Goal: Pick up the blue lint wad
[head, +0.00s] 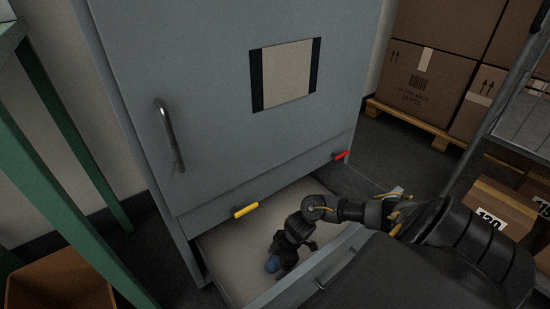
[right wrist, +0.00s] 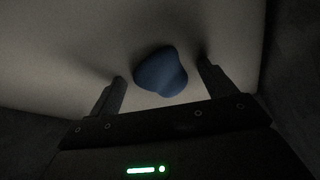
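The blue lint wad (head: 272,264) lies on the pale floor of the open drawer (head: 228,255) at the bottom of the grey cabinet. My right arm reaches down into the drawer, and my right gripper (head: 280,262) is right at the wad, hiding part of it. In the right wrist view the wad (right wrist: 161,72) sits between and slightly beyond the two spread fingers of the gripper (right wrist: 160,84). A gap shows on each side, so the gripper is open and not holding it. My left gripper is in neither view.
The grey cabinet (head: 215,130) has a door handle (head: 169,135), a yellow lever (head: 246,210) and a red lever (head: 342,156) above the drawer. The drawer front (head: 318,277) stands near my arm. A green frame (head: 75,150) and an open box (head: 60,285) are left; cartons (head: 430,70) are right.

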